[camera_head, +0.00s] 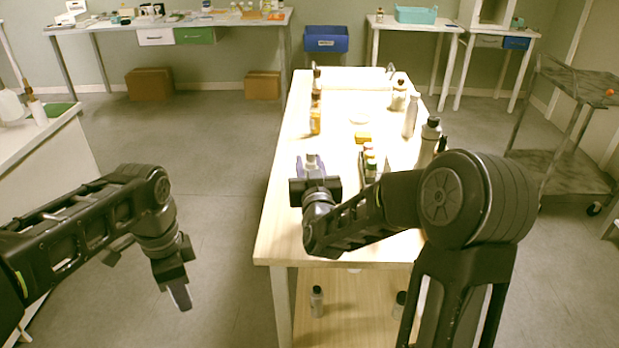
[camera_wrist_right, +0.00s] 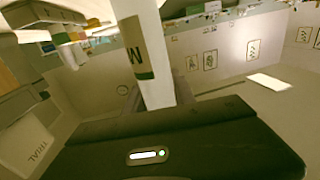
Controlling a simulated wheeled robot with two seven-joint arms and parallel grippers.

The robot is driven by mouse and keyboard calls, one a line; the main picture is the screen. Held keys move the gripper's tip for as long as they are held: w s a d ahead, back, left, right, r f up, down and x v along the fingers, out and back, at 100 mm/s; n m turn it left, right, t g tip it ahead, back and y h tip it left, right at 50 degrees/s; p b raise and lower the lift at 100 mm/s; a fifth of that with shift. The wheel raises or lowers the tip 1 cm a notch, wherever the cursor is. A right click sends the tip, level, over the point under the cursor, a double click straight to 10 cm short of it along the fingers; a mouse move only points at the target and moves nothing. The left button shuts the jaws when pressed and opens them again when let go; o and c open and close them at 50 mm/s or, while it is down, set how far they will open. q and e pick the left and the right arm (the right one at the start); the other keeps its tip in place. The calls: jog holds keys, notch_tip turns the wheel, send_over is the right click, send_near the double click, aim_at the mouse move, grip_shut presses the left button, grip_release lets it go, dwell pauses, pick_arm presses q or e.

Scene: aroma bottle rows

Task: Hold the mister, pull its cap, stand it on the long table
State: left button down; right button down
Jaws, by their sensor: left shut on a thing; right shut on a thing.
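My right gripper (camera_head: 314,180) is over the near left part of the long table (camera_head: 282,232), shut on the mister (camera_head: 311,163). In the right wrist view the mister (camera_wrist_right: 146,55) is a pale bottle with a beige label, an "M" and a dark green band, standing up from the gripper. Whether its base touches the table is hidden. My left gripper (camera_head: 177,285) hangs over the open floor left of the long table.
Small bottles (camera_head: 370,163) stand close to the right of my right gripper. An amber bottle (camera_head: 315,118) stands behind it, and a grey bottle (camera_head: 430,136) stands at the right edge. A white side counter (camera_head: 30,140) is at the left. The table's front left corner is clear.

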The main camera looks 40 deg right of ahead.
jog(key=shift+f, duration=1.85)
pick_arm(q)
jog(key=shift+f, duration=0.1)
pick_arm(e)
jog(key=shift+f, duration=0.15)
pick_arm(q)
jog(key=shift+f, duration=0.15)
pick_arm(e)
jog(key=c, duration=1.1)
grip_release()
jog(key=shift+o, duration=0.2)
